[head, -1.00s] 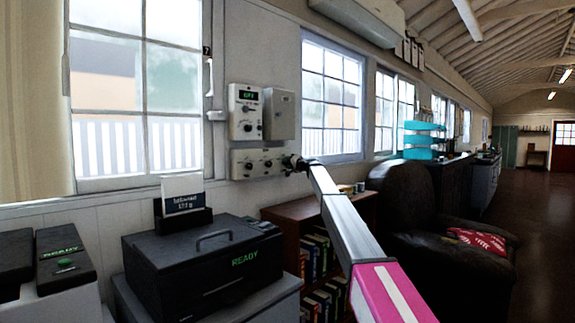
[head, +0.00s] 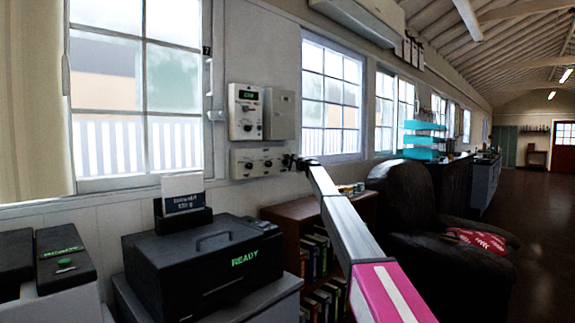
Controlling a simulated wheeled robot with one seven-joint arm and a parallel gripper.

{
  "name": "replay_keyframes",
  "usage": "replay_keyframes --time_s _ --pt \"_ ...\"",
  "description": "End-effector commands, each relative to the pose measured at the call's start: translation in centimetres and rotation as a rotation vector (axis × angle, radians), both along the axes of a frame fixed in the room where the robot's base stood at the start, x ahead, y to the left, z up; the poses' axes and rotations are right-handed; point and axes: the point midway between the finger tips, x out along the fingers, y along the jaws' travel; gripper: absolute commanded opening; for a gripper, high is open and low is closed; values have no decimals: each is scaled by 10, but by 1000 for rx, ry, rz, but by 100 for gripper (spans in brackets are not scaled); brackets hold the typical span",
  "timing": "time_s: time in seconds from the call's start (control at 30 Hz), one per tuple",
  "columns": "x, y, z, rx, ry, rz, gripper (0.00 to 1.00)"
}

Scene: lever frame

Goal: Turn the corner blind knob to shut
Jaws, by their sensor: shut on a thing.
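A wide white panel (head: 258,162) with a row of knobs is fixed to the wall below two boxes. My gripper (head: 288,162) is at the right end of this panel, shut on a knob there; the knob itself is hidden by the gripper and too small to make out. My silver and pink arm reaches up to it from the lower right. The other knobs (head: 267,161) on the panel show to the left of my gripper. I cannot read which knob is labelled corner blind.
Above the panel are a control box (head: 246,112) with a green display and a plain grey box (head: 279,114). A black case (head: 205,265) marked READY stands below left. A bookshelf (head: 300,212) and a dark armchair (head: 410,220) stand to the right.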

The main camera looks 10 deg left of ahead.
Motion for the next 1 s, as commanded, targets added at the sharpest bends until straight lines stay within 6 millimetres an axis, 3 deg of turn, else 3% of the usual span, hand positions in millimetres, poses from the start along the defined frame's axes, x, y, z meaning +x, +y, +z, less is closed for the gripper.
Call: replay_keyframes --time_s 0.4,1.0 --pt "0 -1 -1 147 191 -3 12" --pt "0 -1 -1 182 234 -3 12"
